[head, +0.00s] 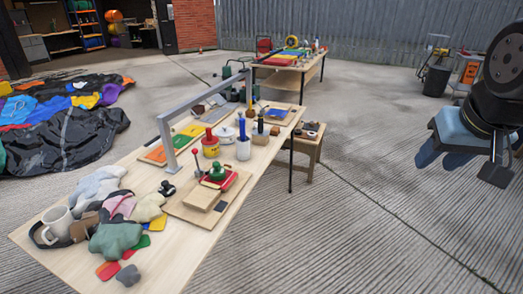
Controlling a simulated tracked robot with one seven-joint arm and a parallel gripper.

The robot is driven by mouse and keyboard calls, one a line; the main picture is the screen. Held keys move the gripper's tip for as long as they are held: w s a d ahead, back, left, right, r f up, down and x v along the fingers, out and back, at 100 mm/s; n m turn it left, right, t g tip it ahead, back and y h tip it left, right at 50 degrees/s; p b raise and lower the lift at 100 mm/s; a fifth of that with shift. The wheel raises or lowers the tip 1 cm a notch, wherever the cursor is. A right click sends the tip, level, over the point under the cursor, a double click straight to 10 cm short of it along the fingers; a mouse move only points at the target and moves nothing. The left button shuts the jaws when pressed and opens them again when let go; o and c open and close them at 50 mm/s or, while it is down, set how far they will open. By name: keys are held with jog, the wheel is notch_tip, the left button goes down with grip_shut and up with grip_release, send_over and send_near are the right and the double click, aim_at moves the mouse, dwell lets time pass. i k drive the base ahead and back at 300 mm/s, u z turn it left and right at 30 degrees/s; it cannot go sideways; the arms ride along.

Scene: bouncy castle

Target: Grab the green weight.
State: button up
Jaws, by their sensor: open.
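A small green object with a rounded top, which looks like the green weight (217,171), sits on a red base (236,183) near the middle of the long wooden table (150,262). A red-knobbed lever stands just left of it. My gripper (462,163) is at the right edge of the head view, off to the right of the table and far from the green weight. It is open, and nothing shows between its fingers. Part of my arm is cut off by the picture edge.
A grey metal frame (205,101) arches over the table behind the green weight. A red and yellow container (210,149) and a white pot (224,134) stand close behind it. Cloth pieces and a mug (58,224) crowd the near left end. Open concrete lies right of the table.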

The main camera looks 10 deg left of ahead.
aim_at(218, 173)
jog(key=i, duration=1.1)
jog(key=u, duration=0.45)
jog(key=i, duration=0.45)
jog(key=u, duration=0.35)
jog(key=k, duration=0.95)
jog(key=u, duration=0.2)
jog(key=i, duration=0.95)
jog(key=z, duration=0.1)
